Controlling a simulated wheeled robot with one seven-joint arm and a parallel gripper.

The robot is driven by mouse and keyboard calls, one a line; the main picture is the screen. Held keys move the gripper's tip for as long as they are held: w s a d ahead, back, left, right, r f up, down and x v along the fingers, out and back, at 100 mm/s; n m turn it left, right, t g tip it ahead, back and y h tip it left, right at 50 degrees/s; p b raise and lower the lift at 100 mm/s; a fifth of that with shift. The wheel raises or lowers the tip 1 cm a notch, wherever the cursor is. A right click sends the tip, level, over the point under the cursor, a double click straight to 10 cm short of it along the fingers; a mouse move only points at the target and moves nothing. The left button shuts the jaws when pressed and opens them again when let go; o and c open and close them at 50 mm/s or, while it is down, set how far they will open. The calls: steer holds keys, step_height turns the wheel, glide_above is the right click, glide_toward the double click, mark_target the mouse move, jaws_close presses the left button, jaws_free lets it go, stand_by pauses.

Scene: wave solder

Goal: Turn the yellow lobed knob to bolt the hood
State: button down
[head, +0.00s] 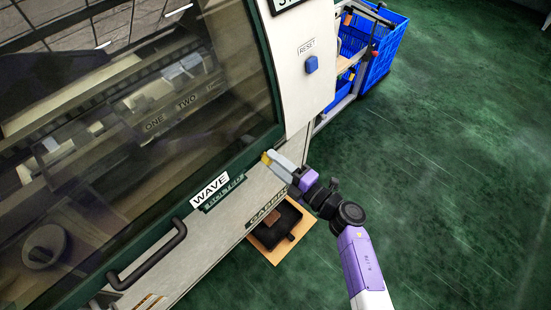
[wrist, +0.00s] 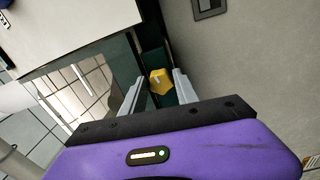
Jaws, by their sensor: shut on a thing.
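The yellow lobed knob (head: 265,157) sits at the lower right corner of the dark green hood frame, on the front of the machine. In the wrist view the knob (wrist: 160,81) shows between the two grey fingers. My gripper (head: 274,161) reaches it from the right and is shut on it; the wrist view shows the gripper (wrist: 159,78) with one finger on either side. The hood (head: 130,110) is down over the machine, with its glass pane toward me. The fingers partly hide the knob in the head view, and the bolt itself cannot be made out.
A black hood handle (head: 147,258) stands out at the lower left. A blue reset button (head: 312,64) is on the pale panel above. Blue crates (head: 385,50) stand on a rack at upper right. A wooden board (head: 298,246) juts out below. Green floor at right is clear.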

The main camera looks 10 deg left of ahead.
steer(key=shift+w+d+m, duration=0.1)
steer(key=shift+m, duration=0.2)
stand_by(0.4)
steer(key=c, duration=0.9)
jaws_free()
steer(key=v, duration=0.7)
steer(key=shift+s+d, duration=0.3)
